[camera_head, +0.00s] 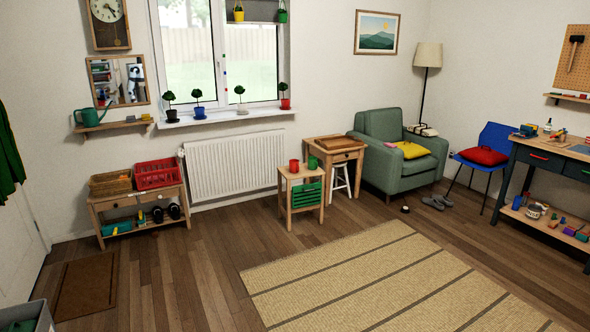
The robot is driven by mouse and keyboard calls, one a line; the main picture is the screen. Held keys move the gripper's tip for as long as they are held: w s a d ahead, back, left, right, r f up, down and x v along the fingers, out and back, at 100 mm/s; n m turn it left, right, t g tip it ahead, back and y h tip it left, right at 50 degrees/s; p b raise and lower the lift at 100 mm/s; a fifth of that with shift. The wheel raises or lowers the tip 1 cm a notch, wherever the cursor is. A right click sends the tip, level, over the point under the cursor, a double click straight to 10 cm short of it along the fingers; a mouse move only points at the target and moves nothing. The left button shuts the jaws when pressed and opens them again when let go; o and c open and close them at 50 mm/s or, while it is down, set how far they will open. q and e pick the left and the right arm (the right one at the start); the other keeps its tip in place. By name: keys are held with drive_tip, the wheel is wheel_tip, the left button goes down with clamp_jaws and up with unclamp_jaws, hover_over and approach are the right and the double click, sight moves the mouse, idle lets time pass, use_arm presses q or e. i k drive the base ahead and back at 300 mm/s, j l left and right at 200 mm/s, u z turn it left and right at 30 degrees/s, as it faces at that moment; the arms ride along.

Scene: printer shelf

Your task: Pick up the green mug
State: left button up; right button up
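A small green mug (312,162) stands on top of a small wooden side table (287,175) near the middle of the room. A red mug (294,165) stands just left of it on the same top. The mugs are small in the view, so I cannot tell which way their handles point. Neither of my grippers shows in the head view, and the mugs are well away across the floor.
A green crate (306,196) sits under the side table's top. A wooden desk (335,143) with a white stool (341,180) stands behind, and a green armchair (397,160) to the right. A striped rug (370,280) and bare wooden floor (190,265) lie in front.

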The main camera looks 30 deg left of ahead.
sight(312, 161)
drive_tip(key=i+j+u, duration=0.25)
drive_tip(key=u, duration=0.15)
drive_tip(key=i+j+u, duration=0.45)
drive_tip(key=i+u, duration=0.3)
drive_tip(key=i+j+u, duration=0.1)
drive_tip(key=u, duration=0.3)
drive_tip(key=i+u, duration=0.15)
drive_tip(key=i, duration=1.1)
drive_tip(key=i+z, duration=0.3)
drive_tip(key=i, duration=0.3)
drive_tip(key=i+j+z, duration=0.25)
drive_tip(key=i, duration=0.3)
drive_tip(key=i+j+z, duration=0.15)
drive_tip(key=i+z, duration=0.15)
drive_tip(key=i, duration=0.3)
